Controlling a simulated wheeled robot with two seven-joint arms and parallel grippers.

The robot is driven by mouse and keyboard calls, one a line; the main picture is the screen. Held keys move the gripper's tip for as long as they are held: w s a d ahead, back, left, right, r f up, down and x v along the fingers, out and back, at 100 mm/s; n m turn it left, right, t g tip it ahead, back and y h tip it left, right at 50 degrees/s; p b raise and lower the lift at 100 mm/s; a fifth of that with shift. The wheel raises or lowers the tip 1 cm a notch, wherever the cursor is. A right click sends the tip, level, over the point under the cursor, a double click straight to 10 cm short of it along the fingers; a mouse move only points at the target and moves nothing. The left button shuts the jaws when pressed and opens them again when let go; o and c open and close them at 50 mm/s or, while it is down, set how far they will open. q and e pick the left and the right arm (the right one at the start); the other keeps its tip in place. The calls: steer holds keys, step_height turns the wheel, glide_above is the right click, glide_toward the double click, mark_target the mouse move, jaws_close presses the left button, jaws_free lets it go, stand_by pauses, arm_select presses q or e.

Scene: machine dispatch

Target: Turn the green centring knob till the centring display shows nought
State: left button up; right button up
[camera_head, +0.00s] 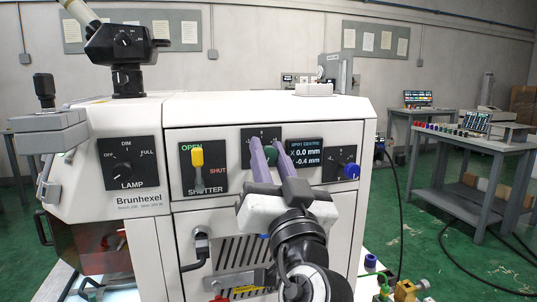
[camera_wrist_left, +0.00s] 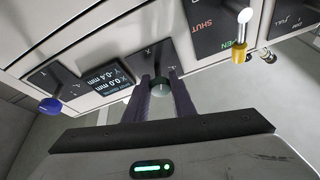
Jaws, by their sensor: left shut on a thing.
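The green centring knob (camera_head: 270,151) sits on a black dial plate on the white machine's front. It also shows in the left wrist view (camera_wrist_left: 161,83). My left gripper (camera_head: 267,150) is shut on it, with one purple finger on each side. The fingers hide part of the knob and its scale. The centring display (camera_head: 307,160) is just right of the knob and reads X 0.0 mm and -0.4 mm. In the left wrist view the display (camera_wrist_left: 112,82) labels the second value Y. My right gripper is not in view.
A blue knob (camera_head: 351,171) is right of the display. A yellow shutter lever (camera_head: 197,158) and a black lamp dial (camera_head: 124,169) are to the left. A black handle (camera_head: 200,245) juts out below. A grey table (camera_head: 470,168) stands at the right.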

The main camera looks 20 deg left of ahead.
arm_select(q)
steer(key=o, duration=1)
step_height(320, 180, up, 10)
stand_by(0.5)
